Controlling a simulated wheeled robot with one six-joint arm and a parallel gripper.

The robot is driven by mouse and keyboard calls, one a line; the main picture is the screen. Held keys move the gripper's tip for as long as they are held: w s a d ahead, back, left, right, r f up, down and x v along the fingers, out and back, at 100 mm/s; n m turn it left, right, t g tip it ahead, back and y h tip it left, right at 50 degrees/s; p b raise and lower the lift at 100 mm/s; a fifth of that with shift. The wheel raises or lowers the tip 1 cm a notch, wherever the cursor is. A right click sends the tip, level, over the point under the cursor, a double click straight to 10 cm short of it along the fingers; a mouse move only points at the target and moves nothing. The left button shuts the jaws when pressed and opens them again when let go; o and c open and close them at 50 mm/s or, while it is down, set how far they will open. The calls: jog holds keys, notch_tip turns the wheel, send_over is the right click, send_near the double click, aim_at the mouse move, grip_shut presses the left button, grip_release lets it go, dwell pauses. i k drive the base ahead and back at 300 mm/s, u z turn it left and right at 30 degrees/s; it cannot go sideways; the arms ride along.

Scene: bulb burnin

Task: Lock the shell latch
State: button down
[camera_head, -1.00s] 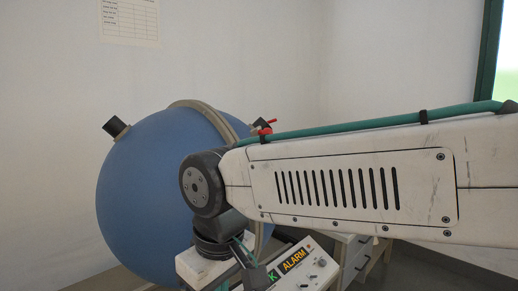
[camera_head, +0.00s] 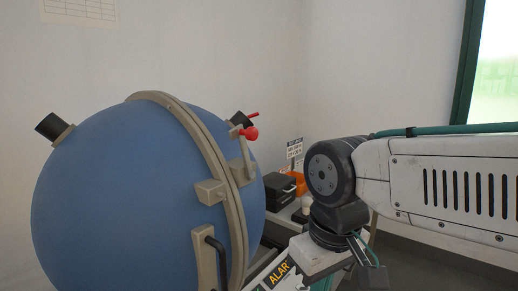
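The shell is a large blue sphere (camera_head: 110,200) at the left, with a beige band (camera_head: 190,122) curving around it. The shell latch is a beige lever with a red knob (camera_head: 250,133) at its upper end. The lever stands roughly upright from a beige bracket (camera_head: 243,172) at the band's right side. A beige block (camera_head: 210,191) sits on the band's left side, apart from the lever. My arm comes in from the right, and its wrist bends down right of the sphere, clear of the latch. My gripper's fingers do not show; the arm's end runs toward the bottom edge.
A black handle (camera_head: 216,258) stands out from the sphere's front. Behind are a black case (camera_head: 280,188), an orange object (camera_head: 297,181) and a small sign (camera_head: 294,150). Dark ports stick out of the sphere.

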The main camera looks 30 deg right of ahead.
aim_at(251, 134)
jog(key=u, duration=1.3)
jog(key=k, duration=0.55)
jog(key=z, duration=1.15)
